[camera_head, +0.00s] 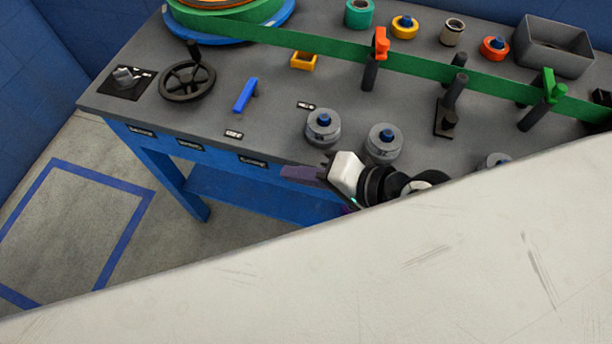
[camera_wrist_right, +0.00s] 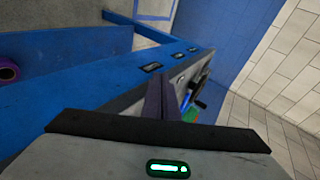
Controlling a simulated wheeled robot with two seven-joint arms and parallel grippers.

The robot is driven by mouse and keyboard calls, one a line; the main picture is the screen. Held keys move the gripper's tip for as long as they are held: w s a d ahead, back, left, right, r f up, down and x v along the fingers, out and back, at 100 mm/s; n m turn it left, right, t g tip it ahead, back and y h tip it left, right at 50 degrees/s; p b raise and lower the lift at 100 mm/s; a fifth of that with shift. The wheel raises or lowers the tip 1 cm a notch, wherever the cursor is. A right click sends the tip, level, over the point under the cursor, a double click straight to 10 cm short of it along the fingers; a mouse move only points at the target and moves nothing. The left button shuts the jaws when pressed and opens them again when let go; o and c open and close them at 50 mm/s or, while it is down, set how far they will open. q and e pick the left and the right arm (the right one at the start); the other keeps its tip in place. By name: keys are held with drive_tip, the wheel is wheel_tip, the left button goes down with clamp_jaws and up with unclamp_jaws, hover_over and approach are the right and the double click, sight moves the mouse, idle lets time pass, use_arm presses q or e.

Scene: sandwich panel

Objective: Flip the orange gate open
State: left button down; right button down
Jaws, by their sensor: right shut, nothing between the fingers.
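The orange gate (camera_head: 381,42) stands on a dark post on the grey bench top, at the green band (camera_head: 425,68). It sits upright, its top above the band. My right gripper (camera_head: 285,172) is at the bench's front edge, well below and left of the gate in the head view, and apart from it. Its purple fingers are shut and empty; they also show in the right wrist view (camera_wrist_right: 160,98). The orange gate cannot be made out in the wrist view. My left gripper is not in view.
A green gate (camera_head: 549,85) stands farther right on the band. Grey rollers with blue knobs (camera_head: 323,125) lie near my right gripper. A black handwheel (camera_head: 188,80) and blue handle (camera_head: 246,95) are at left. A pale surface hides the lower right.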

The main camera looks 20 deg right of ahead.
drive_tip(key=shift+s+d+f+n+h, duration=0.15)
drive_tip(key=shift+d+f+n+h, duration=0.1)
drive_tip(key=shift+f, duration=0.4)
drive_tip(key=shift+s+d+f+n+h, duration=0.15)
drive_tip(key=shift+d+f+h, duration=0.1)
drive_tip(key=shift+f, duration=0.35)
drive_tip(key=s+d+f+n+h, duration=0.2)
drive_tip(key=s+d+f+n, duration=0.1)
drive_tip(key=f, duration=0.5)
drive_tip(key=s+d+f+n+h, duration=0.2)
drive_tip(key=s+d+f+n, duration=0.2)
drive_tip(key=f, duration=0.4)
drive_tip(key=shift+s+d+n+h, duration=0.25)
drive_tip(key=shift+s+n+h, duration=0.2)
drive_tip(key=shift+n, duration=0.25)
